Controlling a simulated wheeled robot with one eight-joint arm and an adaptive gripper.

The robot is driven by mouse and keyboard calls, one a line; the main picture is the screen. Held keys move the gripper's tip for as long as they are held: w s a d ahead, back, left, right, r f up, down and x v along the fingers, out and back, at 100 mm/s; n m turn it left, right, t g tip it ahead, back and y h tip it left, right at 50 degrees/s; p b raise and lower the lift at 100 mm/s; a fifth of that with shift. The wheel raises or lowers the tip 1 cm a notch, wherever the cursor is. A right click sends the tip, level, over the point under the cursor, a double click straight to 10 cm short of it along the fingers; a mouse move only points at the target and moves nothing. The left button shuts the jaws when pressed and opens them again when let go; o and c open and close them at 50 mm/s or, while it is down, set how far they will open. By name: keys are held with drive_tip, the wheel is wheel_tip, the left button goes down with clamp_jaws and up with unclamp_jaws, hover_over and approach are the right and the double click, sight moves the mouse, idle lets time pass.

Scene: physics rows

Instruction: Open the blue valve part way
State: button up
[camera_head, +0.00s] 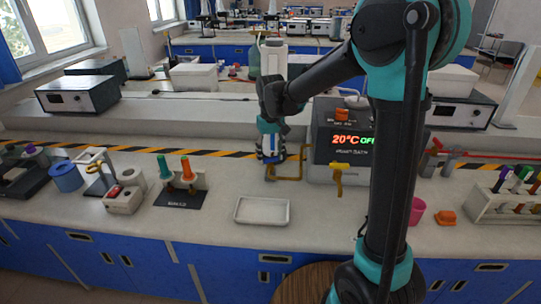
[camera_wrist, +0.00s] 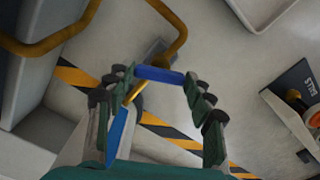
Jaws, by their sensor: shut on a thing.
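The blue valve's handle (camera_wrist: 158,74) shows in the wrist view as a short blue bar lying across between my fingertips, above a grey valve body (camera_wrist: 154,50) on a yellow pipe (camera_wrist: 172,32). My gripper (camera_head: 270,156) points down over the counter, left of the heating bath, and is shut on the handle, with a finger at each end of the bar. In the head view my gripper hides most of the valve. The yellow pipe (camera_head: 288,178) comes out beside it. I cannot tell how far the handle is turned.
The heating bath (camera_head: 342,142) shows 20°C and OFF, with a yellow tap (camera_head: 338,179) in front. An empty white tray (camera_head: 262,211) lies in front of the valve. Striped tape runs along the counter.

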sight(270, 158)
drive_tip(key=shift+n, duration=1.6)
drive_tip(key=o, duration=1.2)
drive_tip(key=shift+c, duration=0.2)
wheel_tip(270, 158, up, 12)
